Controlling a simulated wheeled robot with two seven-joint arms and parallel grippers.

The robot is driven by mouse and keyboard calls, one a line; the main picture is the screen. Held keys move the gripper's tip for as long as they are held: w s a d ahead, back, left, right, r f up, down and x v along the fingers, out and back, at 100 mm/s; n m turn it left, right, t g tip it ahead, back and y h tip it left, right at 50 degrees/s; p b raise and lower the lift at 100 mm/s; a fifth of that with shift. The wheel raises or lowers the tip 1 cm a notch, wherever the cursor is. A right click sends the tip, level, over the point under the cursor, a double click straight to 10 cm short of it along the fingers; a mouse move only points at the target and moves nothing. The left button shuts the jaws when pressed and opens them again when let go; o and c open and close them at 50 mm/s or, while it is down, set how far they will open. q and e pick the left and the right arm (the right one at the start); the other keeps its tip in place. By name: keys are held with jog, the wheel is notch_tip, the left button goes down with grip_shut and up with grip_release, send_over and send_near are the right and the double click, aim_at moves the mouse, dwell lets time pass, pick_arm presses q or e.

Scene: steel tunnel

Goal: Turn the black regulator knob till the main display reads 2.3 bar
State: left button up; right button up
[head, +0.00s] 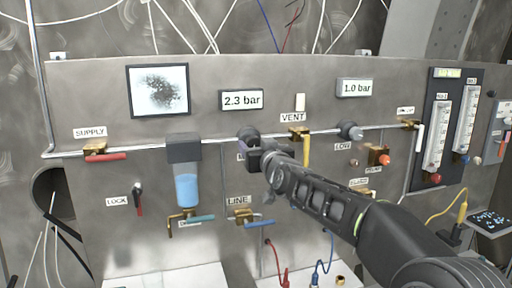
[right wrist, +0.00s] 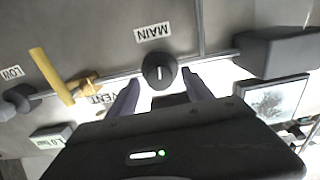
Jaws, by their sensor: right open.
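The main display (head: 241,100) reads 2.3 bar. The black regulator knob (head: 248,134) sits on the pipe below it, partly hidden by my right gripper (head: 256,150) in the head view. In the right wrist view, which is upside down, the knob (right wrist: 159,70) shows a light pointer mark beside the MAIN label (right wrist: 153,33). The open fingertips of my right gripper (right wrist: 160,77) lie on either side of the knob, with visible gaps between them and it. My left gripper is not in view.
A second display (head: 356,88) reads 1.0 bar above the LOW knob (head: 350,131). The yellow-handled VENT valve (head: 306,147) is close to the right of my gripper. A filter bowl with blue liquid (head: 187,188) is to the left. The LINE valve (head: 243,217) is below.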

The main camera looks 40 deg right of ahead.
jog(key=b+v, duration=0.4)
jog(key=v, duration=0.3)
jog(key=shift+s+a, duration=0.1)
jog(key=shift+s, duration=0.05)
dwell(0.3)
